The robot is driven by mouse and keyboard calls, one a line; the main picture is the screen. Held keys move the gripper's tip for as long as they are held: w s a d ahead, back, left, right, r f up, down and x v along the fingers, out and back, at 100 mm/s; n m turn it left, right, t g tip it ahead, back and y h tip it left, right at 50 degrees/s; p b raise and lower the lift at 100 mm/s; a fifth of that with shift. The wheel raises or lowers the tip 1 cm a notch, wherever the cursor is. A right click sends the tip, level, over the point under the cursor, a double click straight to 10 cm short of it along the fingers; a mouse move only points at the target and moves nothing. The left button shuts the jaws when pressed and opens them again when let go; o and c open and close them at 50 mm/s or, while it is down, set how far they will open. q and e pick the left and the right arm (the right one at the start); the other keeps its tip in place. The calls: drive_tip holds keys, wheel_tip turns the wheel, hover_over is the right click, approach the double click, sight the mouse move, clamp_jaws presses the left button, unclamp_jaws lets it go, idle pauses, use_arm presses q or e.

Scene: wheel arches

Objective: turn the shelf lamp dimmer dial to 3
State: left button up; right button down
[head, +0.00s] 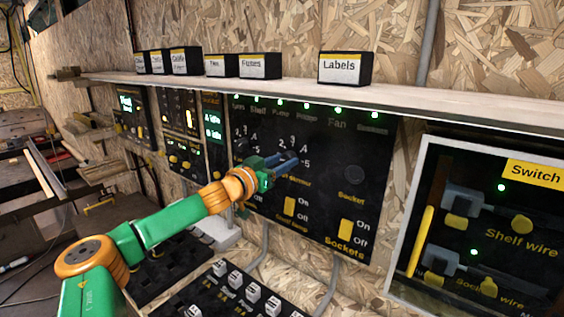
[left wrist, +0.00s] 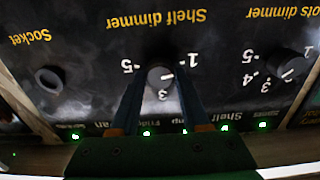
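The shelf dimmer dial (left wrist: 160,77) is a dark round knob with a white pointer mark, seen upside down in the left wrist view under the label "Shelf dimmer". The 5, 3 and 1 of its scale show; other numbers are hidden by my fingers. The mark points toward the 1 side, away from the 3. My left gripper (left wrist: 161,75) has one finger on each side of the dial, fingers apart; I cannot tell whether they touch it. In the head view my left gripper (head: 287,160) is at the black panel (head: 330,140) and covers the dial. My right gripper is not in view.
A second dimmer dial (left wrist: 286,62) and a socket (left wrist: 50,79) flank the shelf dial. A shelf (head: 290,88) with small labelled boxes juts out above the panel. Yellow switches (head: 345,226) sit below. A framed switch box (head: 480,220) stands to the right.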

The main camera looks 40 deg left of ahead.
use_arm(q)
clamp_jaws()
drive_tip(key=shift+m, duration=0.3)
drive_tip(key=m, duration=0.4)
drive_tip(key=shift+p, duration=0.4)
drive_tip(key=m+p, duration=0.1)
drive_tip(key=m, duration=0.4)
drive_tip(key=shift+r, duration=0.1)
drive_tip(key=m, duration=0.5)
drive_tip(key=shift+m+p, duration=0.4)
drive_tip(key=m, duration=0.4)
drive_tip(key=shift+p, duration=0.3)
drive_tip(key=shift+m, duration=0.3)
